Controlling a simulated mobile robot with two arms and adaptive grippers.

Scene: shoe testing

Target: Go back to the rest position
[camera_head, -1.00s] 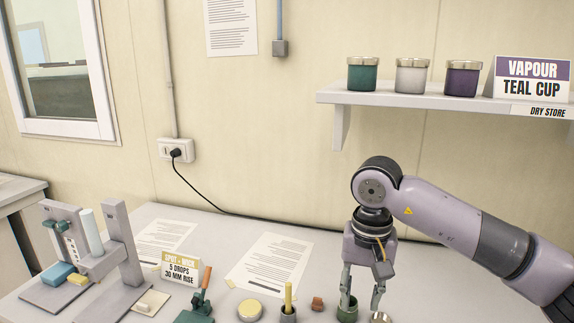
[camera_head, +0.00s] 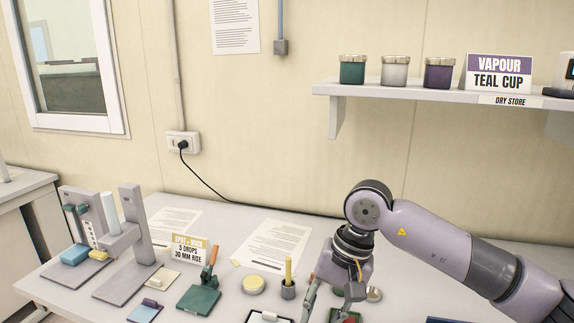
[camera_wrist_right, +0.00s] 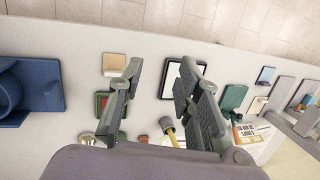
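My right gripper (camera_head: 330,303) hangs low over the front part of the bench, its arm coming in from the right. Its two fingers are apart, and it also shows open in the right wrist view (camera_wrist_right: 160,80), with nothing held between the fingers. Below and beside the fingers in that view lie a dark-framed white pad (camera_wrist_right: 183,78) and a green and red item (camera_wrist_right: 101,104) partly hidden by a finger. My left gripper is in neither view.
A stand (camera_head: 133,225), a green block with an orange handle (camera_head: 200,299), a round tin (camera_head: 253,285) and a small pot with a yellow stick (camera_head: 288,290) stand left of the gripper. A wall shelf (camera_head: 420,93) with jars is above. A blue item (camera_wrist_right: 40,90) lies in the wrist view.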

